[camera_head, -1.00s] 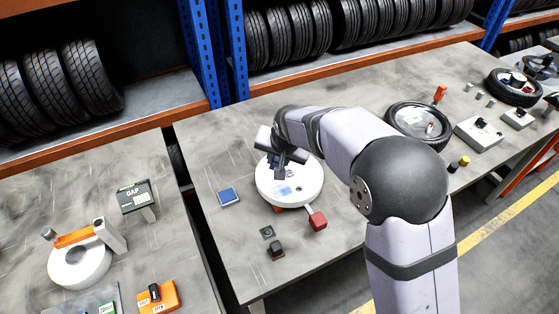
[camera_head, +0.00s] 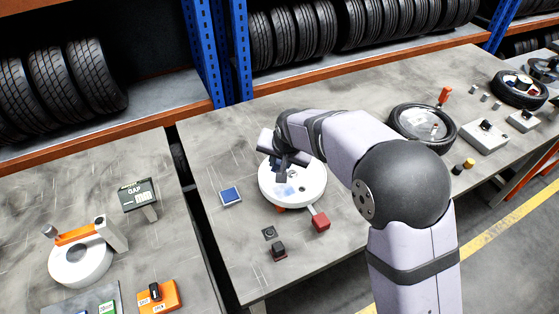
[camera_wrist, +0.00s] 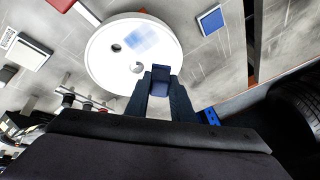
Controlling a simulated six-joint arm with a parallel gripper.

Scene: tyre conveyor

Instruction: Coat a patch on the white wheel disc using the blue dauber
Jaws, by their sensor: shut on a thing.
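The white wheel disc (camera_head: 311,194) lies flat on the middle table and also shows in the wrist view (camera_wrist: 104,68). A pale blue square patch (camera_wrist: 139,39) is on its top face, near a dark hole. My gripper (camera_head: 281,174) is over the disc, close to the patch. In the wrist view its two dark fingers (camera_wrist: 160,90) are shut on the blue dauber (camera_wrist: 160,74), seen as a small dark blue block. The dauber's tip is over the disc near its rim; I cannot tell whether it touches. A blue square pad (camera_head: 230,196) lies left of the disc.
A red block (camera_head: 320,222) sits at the disc's near side, with a small dark block (camera_head: 278,250) nearby. A tyre (camera_head: 446,140) lies farther right. A gauge stand (camera_head: 138,197) is on the left table. The table's near left is clear.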

